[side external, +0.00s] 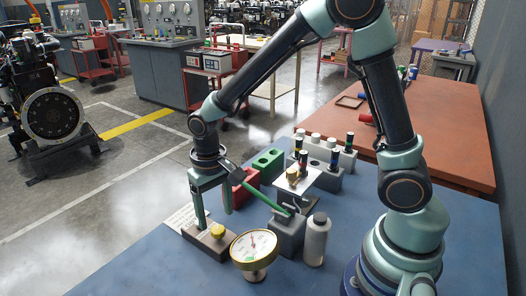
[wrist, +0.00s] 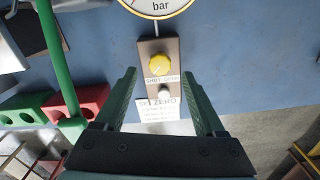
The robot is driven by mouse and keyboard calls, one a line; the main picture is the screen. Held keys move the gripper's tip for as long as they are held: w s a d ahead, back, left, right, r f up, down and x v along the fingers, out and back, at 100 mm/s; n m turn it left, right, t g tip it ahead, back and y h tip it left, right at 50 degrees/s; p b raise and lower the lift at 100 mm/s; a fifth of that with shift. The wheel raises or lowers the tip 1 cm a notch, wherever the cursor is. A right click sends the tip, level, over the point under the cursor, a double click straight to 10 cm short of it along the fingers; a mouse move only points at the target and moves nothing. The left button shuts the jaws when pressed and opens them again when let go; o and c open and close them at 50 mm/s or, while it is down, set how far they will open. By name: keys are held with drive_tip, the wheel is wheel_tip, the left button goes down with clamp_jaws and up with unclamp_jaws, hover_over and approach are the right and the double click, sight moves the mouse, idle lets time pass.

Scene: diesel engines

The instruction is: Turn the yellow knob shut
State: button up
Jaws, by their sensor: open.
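The yellow knob (side external: 217,231) sits on a small dark block (side external: 205,243) on the blue table. In the wrist view the knob (wrist: 158,64) is near the top centre, with a SHUT OPEN label (wrist: 162,79) just below it. My gripper (side external: 213,219) points down over the block, its two green fingers spread and nothing between them that I can see held. In the wrist view the knob shows between and slightly past the fingertips (wrist: 159,72). I cannot tell whether either finger touches the block.
A round dial gauge (side external: 254,246) stands right beside the block.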

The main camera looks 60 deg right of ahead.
sight(220, 228)
wheel_tip(220, 228, up, 8)
drive_tip(key=shift+r, duration=0.15)
idle(0.4)
drive_tip(key=s+d+r+n+t, duration=0.2)
drive_tip(key=s+d+r+t, duration=0.3)
drive_tip(key=s+d+r, duration=0.2)
drive_tip(key=shift+s+d+r+t, duration=0.35)
drive_tip(key=shift+s+d, duration=0.15)
drive_tip(key=shift+d, duration=0.5)
